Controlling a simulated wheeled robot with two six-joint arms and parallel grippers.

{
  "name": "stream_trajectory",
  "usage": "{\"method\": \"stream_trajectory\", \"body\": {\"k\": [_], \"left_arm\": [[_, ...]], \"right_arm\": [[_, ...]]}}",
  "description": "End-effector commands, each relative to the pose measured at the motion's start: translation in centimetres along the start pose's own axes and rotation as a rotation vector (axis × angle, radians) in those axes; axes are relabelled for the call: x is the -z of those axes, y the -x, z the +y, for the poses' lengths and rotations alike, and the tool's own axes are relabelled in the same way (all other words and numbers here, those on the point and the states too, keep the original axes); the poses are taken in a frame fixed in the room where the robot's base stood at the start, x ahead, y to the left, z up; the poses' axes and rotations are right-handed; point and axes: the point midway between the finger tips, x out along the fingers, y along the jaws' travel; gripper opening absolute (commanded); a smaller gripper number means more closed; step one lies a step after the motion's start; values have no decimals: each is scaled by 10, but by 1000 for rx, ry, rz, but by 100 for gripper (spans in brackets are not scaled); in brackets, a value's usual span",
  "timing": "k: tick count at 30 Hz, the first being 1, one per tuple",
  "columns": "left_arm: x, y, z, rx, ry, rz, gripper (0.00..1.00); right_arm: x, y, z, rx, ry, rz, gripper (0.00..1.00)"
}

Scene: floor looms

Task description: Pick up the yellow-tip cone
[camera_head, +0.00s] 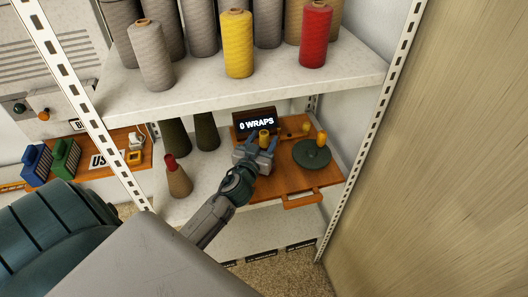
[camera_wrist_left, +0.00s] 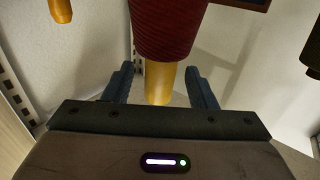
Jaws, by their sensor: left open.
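The yellow-tip cone has a dark red ribbed body (camera_wrist_left: 168,28) and a yellow tip (camera_wrist_left: 158,84), seen in the left wrist view. My left gripper (camera_wrist_left: 161,90) is open, with one finger on each side of the tip and visible gaps between. In the head view the left gripper (camera_head: 262,144) is at the wooden board on the middle shelf, and a yellow piece (camera_head: 264,135) shows between its fingers. The cone's body is hidden there by the gripper. My right gripper is not in view.
A red-tip cone (camera_head: 179,180) stands left of my arm. A "0 WRAPS" sign (camera_head: 255,123) is behind the gripper, and a green disc with a yellow peg (camera_head: 312,154) is to its right. The upper shelf (camera_head: 205,90) with yarn cones is above; a perforated post (camera_head: 370,130) stands right.

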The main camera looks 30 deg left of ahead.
Motion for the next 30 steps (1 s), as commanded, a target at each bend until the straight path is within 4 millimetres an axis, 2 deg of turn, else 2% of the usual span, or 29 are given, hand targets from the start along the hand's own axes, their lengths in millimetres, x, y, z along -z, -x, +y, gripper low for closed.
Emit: {"method": "stream_trajectory", "body": {"k": [3, 11, 18, 19, 30], "left_arm": [[1, -11, 0, 0, -1, 0, 51], [-1, -12, 0, 0, 0, 0, 50], [-1, -12, 0, 0, 0, 0, 2], [-1, -12, 0, 0, 0, 0, 0], [4, -12, 0, 0, 0, 2, 0]], "right_arm": [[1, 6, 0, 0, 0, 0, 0], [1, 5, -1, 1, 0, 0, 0], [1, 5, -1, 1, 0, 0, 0], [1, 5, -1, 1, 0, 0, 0], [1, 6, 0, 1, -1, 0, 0]]}}
